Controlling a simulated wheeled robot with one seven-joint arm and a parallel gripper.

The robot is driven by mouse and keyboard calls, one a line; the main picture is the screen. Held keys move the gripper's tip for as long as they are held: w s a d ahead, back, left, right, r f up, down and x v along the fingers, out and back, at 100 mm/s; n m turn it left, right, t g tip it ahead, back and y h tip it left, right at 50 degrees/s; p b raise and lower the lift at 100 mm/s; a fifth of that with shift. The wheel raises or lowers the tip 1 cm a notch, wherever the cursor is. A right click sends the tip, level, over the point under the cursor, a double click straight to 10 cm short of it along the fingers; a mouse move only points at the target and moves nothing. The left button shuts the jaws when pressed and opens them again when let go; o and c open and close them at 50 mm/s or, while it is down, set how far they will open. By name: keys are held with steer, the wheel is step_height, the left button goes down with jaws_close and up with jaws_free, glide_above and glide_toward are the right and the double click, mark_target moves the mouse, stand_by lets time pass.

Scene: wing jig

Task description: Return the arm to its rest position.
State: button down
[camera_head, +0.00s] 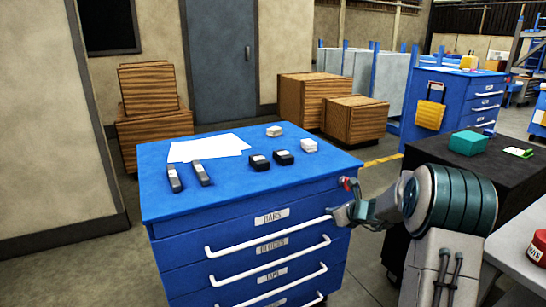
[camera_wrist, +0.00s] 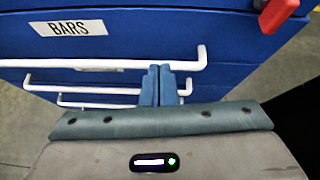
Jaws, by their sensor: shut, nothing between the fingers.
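My gripper (camera_head: 340,214) is at the right front of the blue drawer cabinet (camera_head: 200,221), by the right end of the BARS drawer's white handle (camera_head: 268,235). In the wrist view, the two blue fingers (camera_wrist: 157,72) are together with nothing between them. Their tips overlap the handle (camera_wrist: 100,64) in the picture, near its right end; I cannot tell whether they touch it. The BARS label (camera_wrist: 70,28) shows at upper left. My arm reaches in from the right in the head view.
The cabinet top holds white sheets (camera_head: 208,147), two grey bars (camera_head: 188,175), two black blocks (camera_head: 271,160) and two white blocks (camera_head: 292,139). A red part (camera_head: 347,183) juts from its right corner. A dark table with a teal box (camera_head: 468,142) stands right. Wooden crates (camera_head: 340,105) stand behind.

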steer(key=s+a+r+n+g+p, duration=0.3)
steer(key=s+a+r+n+p, duration=0.1)
steer(key=s+a+r+n, duration=0.4)
steer(key=s+a+r+n+g+p, duration=0.2)
steer(key=s+a+r+n+p, duration=0.2)
steer(key=s+a+r+n, duration=0.5)
steer(key=s+d+r+n+g+h+p, duration=0.1)
steer(key=s+n, duration=0.3)
steer(key=s, duration=0.4)
steer(key=s+d+r+n+g+h+p, duration=0.1)
steer(key=s+d+r+n+h+p, duration=0.1)
steer(key=s, duration=0.5)
steer(key=s+d+r+n+g+h+p, duration=0.1)
steer(key=s+d+r+n+p, duration=0.1)
steer(key=s+n+p, duration=0.3)
steer(key=s+r+n, duration=0.1)
steer(key=s+n, duration=0.1)
steer(key=s, duration=0.1)
steer(key=shift+s+d+h, duration=0.15)
steer(key=shift+s+h, duration=0.15)
steer(key=c, duration=2.1)
jaws_free()
steer(key=shift+r, duration=0.1)
steer(key=shift+c, duration=0.2)
